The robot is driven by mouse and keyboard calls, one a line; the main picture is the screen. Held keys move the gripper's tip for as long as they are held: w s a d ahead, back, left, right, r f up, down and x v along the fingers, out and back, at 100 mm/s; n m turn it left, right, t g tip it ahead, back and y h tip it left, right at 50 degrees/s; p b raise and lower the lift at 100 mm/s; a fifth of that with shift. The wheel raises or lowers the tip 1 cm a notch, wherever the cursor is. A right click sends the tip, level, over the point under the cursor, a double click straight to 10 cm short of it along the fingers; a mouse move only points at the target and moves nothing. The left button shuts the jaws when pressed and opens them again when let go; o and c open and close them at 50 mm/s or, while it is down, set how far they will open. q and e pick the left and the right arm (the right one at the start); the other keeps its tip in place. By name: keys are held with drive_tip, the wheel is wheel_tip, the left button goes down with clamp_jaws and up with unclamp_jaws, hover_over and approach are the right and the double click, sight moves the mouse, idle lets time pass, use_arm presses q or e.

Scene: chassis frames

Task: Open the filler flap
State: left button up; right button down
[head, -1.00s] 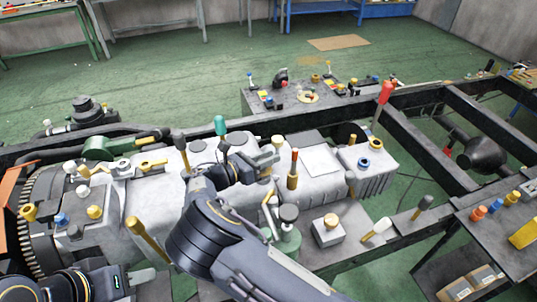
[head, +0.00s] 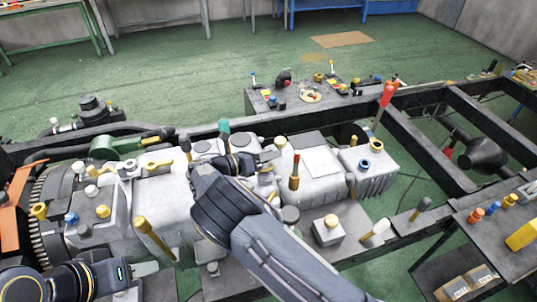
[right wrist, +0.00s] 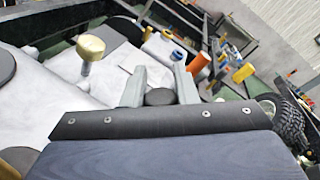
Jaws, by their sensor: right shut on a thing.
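My right gripper (head: 268,156) is over the middle of the pale grey housing (head: 166,195) in the head view. In the right wrist view its two grey fingers (right wrist: 158,88) stand apart, with a small dark round piece (right wrist: 160,97) between them, and the gripper is shut on it. This piece may be the filler flap, but I cannot tell for certain, and my wrist hides its lower part. In the head view my arm hides the grip. My left gripper (head: 146,269) is low at the left, in front of the housing, and its jaws are unclear.
Several upright levers and knobs crowd the housing, including a green knob (head: 224,126), an orange-topped lever (head: 294,172) and a brass knob (right wrist: 91,47). A red-topped lever (head: 386,95) stands at the right. A side table (head: 480,225) is at far right.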

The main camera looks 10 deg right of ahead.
drive_tip(key=c, duration=1.1)
unclamp_jaws()
drive_tip(key=shift+c, duration=0.2)
drive_tip(key=shift+a, duration=0.15)
drive_tip(key=b+v, duration=0.1)
drive_tip(key=v, duration=0.5)
drive_tip(key=shift+a+b, duration=0.15)
drive_tip(key=shift+b, duration=0.25)
drive_tip(key=shift+s+a+r, duration=0.15)
drive_tip(key=shift+s+a, duration=0.2)
drive_tip(key=shift+a, duration=0.25)
